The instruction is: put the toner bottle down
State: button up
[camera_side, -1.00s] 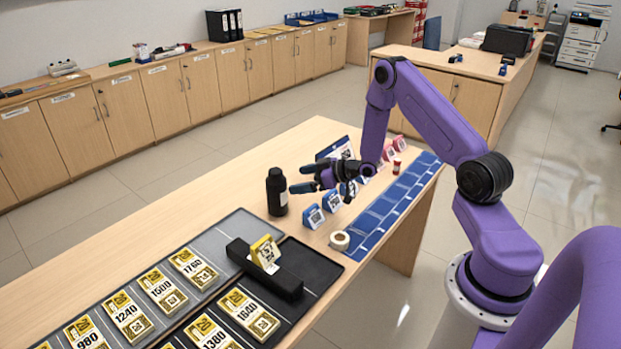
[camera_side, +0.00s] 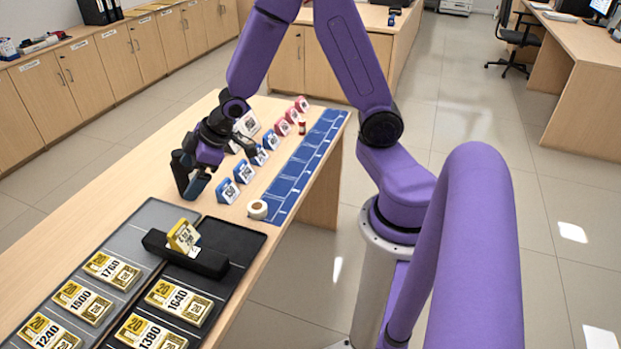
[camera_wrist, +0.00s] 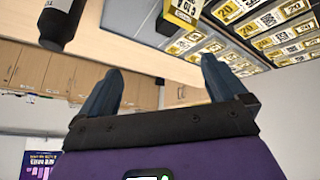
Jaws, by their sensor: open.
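The black toner bottle (camera_side: 182,172) stands upright on the wooden table in the side view, partly hidden by my gripper (camera_side: 199,178).
Blue stands (camera_side: 228,191) and a tape roll (camera_side: 257,209) are right of the bottle. A black holder with a yellow card (camera_side: 184,236) and trays of yellow price-numbered packs (camera_side: 112,269) lie nearer. A blue strip mat (camera_side: 301,171) runs along the right edge. Bare table lies left.

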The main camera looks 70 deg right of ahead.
jog(key=s+a+r+n+g+h, duration=0.1)
jog(key=s+r+n+g, duration=0.1)
jog(key=s, duration=1.2)
jog(key=s+r+n+g+h, duration=0.1)
jog(key=s+r+g, duration=0.3)
jog(key=s, duration=1)
jog(key=shift+s+a+r+n+h, duration=0.35)
jog(key=shift+r+n, duration=0.15)
jog(key=shift+r, duration=0.4)
